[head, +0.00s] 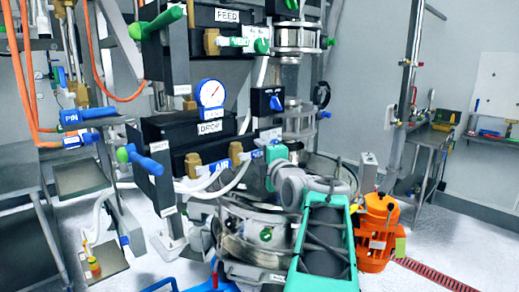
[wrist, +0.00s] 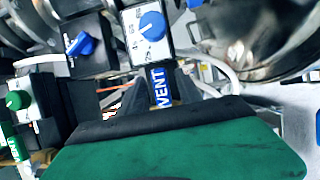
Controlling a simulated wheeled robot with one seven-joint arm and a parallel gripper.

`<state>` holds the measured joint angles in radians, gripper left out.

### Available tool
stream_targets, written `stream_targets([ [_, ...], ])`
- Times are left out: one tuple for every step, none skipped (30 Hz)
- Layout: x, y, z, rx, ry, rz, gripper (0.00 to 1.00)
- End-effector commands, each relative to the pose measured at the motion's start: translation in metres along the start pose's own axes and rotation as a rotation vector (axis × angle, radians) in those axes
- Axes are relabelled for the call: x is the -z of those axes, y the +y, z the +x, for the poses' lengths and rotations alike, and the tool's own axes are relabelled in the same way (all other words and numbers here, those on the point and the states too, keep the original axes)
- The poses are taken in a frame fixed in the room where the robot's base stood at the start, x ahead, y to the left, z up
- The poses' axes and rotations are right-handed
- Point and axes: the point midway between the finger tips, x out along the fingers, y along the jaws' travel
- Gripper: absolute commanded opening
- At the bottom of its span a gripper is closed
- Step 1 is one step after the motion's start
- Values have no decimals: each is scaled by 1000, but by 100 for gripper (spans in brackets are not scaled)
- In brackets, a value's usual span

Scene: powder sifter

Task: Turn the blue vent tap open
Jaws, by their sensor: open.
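The blue vent tap handle (wrist: 158,86), lettered VENT in white, shows at the centre of the wrist view. My gripper (wrist: 156,97) is open, with its dark fingers on either side of the handle. I cannot tell whether they touch it. The green hand body fills the bottom of that view and hides what lies below. In the head view my teal gripper (head: 275,155) is at the front of the machine, right of the AIR handle. A small bit of blue handle (head: 257,154) beside a brass valve body shows at its left, probably the vent tap; the rest is hidden.
A white box with a blue dial (wrist: 152,26) stands just beyond the handle. A blue knob (wrist: 82,44) and a green knob (wrist: 17,100) are to the left. The blue AIR handle (head: 221,165) sits close left of my gripper. An orange motor (head: 377,225) stands right of my arm.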

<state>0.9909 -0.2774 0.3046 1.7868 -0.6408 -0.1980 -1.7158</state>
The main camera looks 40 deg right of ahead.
Motion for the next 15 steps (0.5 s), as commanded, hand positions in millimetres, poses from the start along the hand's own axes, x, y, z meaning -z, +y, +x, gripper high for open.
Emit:
stream_targets([
  [1,1,4,1,2,1,42],
  [1,0,6,1,1,1,42],
  [0,0,7,1,1,1,42],
  [0,-1,8,1,0,0,42],
  [0,-1,8,1,0,0,42],
  [0,-1,8,1,0,0,42],
  [0,-1,8,1,0,0,42],
  [0,-1,8,1,0,0,42],
  [0,-1,8,1,0,0,42],
  [0,-1,8,1,0,0,40],
  [0,-1,8,1,0,1,38],
  [0,-1,8,2,0,1,34],
  [0,-1,8,2,0,1,32],
  [0,-1,8,2,0,1,30],
  [0,-1,8,2,0,1,26],
])
